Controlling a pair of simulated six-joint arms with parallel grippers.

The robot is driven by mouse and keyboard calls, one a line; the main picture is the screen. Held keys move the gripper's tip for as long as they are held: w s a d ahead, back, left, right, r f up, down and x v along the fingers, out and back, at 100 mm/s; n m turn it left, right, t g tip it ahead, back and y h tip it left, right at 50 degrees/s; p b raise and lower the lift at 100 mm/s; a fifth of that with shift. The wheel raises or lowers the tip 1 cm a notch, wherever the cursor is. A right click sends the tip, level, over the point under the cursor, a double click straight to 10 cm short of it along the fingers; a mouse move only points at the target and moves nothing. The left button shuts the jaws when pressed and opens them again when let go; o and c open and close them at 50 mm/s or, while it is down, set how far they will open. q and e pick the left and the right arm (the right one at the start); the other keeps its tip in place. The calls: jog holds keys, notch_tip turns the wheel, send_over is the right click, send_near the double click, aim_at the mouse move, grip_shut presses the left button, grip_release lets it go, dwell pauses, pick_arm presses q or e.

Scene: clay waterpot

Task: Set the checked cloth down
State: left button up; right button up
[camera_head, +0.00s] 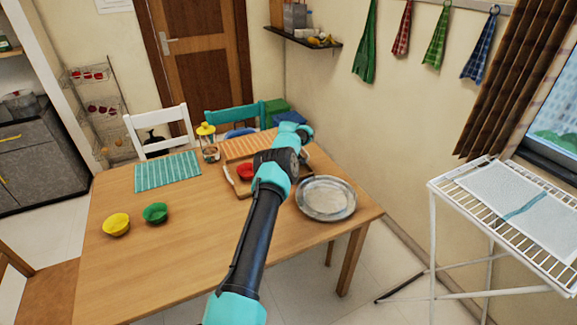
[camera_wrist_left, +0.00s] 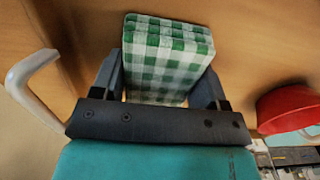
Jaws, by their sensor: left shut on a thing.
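The checked cloth (camera_wrist_left: 168,45) is a folded green-and-white stack in the left wrist view. My left gripper (camera_wrist_left: 158,88) is shut on it, one dark finger at each side. A wooden surface lies behind the cloth; I cannot tell if they touch. In the head view an arm of mine reaches over the tray (camera_head: 233,181), and its wrist hides the gripper and the cloth. A red bowl (camera_head: 245,172) shows left of that wrist; a red bowl is also at the right of the left wrist view (camera_wrist_left: 288,108). My right gripper is not in view.
A round metal plate (camera_head: 326,198) is right of the arm. A striped teal mat (camera_head: 167,172), yellow bowl (camera_head: 116,224) and green bowl (camera_head: 155,213) are on the left. An orange striped mat (camera_head: 248,146) lies behind. The table's (camera_head: 175,265) front left is clear.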

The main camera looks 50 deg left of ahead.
pick_arm(q)
jog(key=o, duration=1)
jog(key=shift+c, duration=0.2)
notch_tip(320, 180, up, 12)
dwell(0.4)
